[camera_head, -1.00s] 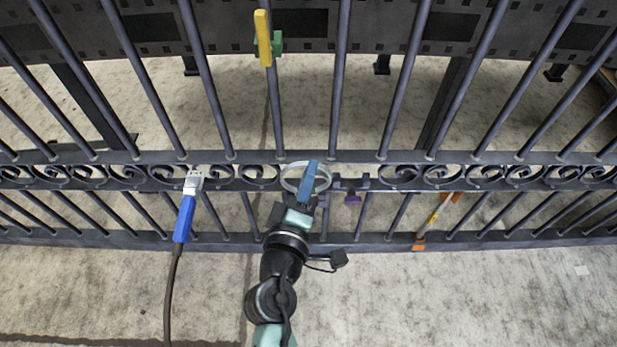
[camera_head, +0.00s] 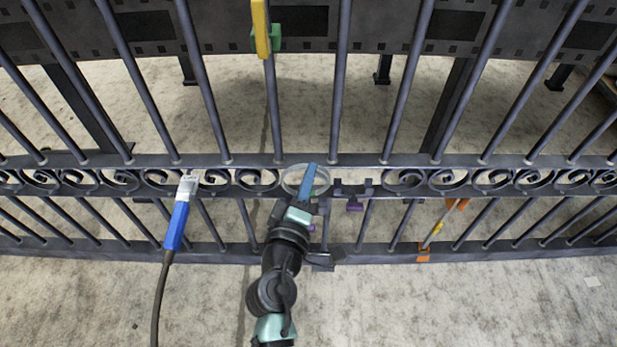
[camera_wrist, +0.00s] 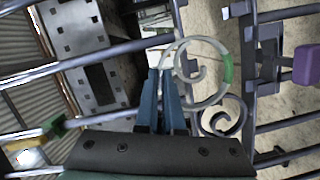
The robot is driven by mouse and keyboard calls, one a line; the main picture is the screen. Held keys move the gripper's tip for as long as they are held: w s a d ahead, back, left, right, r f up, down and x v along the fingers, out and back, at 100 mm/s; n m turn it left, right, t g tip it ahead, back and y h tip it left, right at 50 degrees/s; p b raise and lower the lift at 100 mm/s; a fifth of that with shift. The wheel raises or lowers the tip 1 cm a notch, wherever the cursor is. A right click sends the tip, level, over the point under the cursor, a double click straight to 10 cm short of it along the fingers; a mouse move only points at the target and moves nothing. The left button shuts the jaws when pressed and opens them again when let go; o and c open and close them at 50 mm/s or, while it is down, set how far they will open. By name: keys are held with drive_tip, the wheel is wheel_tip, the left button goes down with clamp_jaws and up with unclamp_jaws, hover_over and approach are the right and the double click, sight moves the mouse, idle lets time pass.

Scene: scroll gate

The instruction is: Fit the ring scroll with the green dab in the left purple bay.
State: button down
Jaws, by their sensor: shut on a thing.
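My gripper (camera_head: 307,182) is shut on the pale ring scroll (camera_head: 287,181) at the gate's scroll band. In the wrist view the blue fingers (camera_wrist: 160,82) pinch the left side of the ring scroll (camera_wrist: 184,44), and its green dab (camera_wrist: 228,68) is on the right. The ring overlaps the open stretch of the band left of a dark bracket (camera_head: 352,189); I cannot tell whether it is seated. One purple tag (camera_head: 355,207) hangs below the bracket. Another purple tag (camera_head: 311,228) shows beside my wrist, partly hidden. A purple block (camera_wrist: 306,65) shows at right in the wrist view.
A blue-handled tool (camera_head: 177,225) with a cable leans on the gate at left. A yellow and green clamp (camera_head: 262,30) grips an upper bar. An orange-ended tool (camera_head: 437,230) stands at right. Dark scrolls (camera_head: 407,179) flank the gap.

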drive_tip(key=shift+f+b, duration=1.35)
drive_tip(key=shift+f, duration=0.1)
drive_tip(key=shift+f+b, duration=1.65)
drive_tip(key=shift+b, duration=0.1)
idle(1.7)
drive_tip(key=c, duration=1)
unclamp_jaws()
drive_tip(key=shift+o, duration=0.2)
drive_tip(key=shift+f, duration=0.1)
drive_tip(key=shift+s+f, duration=0.15)
drive_tip(key=r+p+v, duration=0.1)
drive_tip(key=v, duration=1.1)
drive_tip(key=shift+s, duration=0.3)
drive_tip(key=shift+a, duration=0.15)
